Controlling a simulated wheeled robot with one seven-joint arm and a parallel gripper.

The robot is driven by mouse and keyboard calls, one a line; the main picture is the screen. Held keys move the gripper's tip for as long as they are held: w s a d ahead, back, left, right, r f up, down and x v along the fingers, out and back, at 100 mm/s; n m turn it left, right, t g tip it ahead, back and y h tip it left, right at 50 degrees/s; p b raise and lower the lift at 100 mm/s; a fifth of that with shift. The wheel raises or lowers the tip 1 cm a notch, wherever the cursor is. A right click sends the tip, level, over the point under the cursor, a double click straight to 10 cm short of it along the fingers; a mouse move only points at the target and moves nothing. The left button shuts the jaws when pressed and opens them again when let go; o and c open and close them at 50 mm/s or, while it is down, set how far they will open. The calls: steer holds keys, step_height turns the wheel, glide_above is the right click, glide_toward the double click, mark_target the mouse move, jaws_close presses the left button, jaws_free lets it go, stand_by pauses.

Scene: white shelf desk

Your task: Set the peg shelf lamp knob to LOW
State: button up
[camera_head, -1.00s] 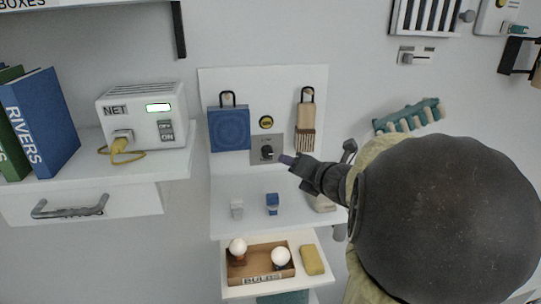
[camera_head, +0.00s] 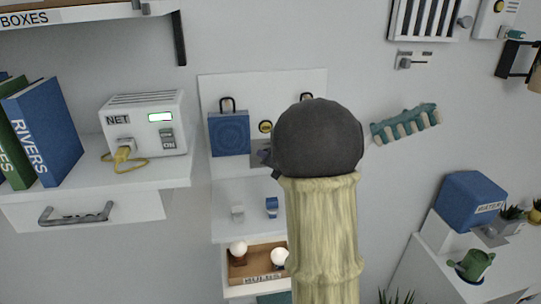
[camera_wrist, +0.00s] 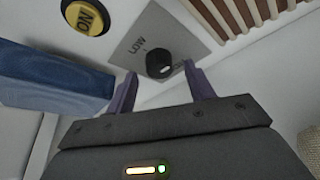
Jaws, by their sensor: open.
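The lamp knob (camera_wrist: 158,63) is a round black knob on a grey plate (camera_wrist: 153,28) in the wrist view. A small light mark shows on the lower right of its face. The word LOW (camera_wrist: 138,45) is printed up and left of it; another label at its right is too small to read. My gripper (camera_wrist: 160,68) is open, its two purple fingers on either side of the knob, with gaps showing. Whether the fingertips reach around it is unclear. In the head view my arm hides most of the plate and knob, in front of the white peg shelf (camera_head: 238,87).
A yellow ON button (camera_wrist: 87,17) is beside the plate. A blue hanging item (camera_head: 228,134) is close at left, and a slatted wooden item (camera_wrist: 235,14) at upper right. Below are a small blue block (camera_head: 271,207) and a box of bulbs (camera_head: 238,270).

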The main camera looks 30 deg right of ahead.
steer(key=shift+w+f, duration=0.25)
steer(key=shift+w, duration=0.4)
steer(key=shift+a, duration=0.1)
steer(key=c, duration=1)
steer(key=shift+o, duration=0.2)
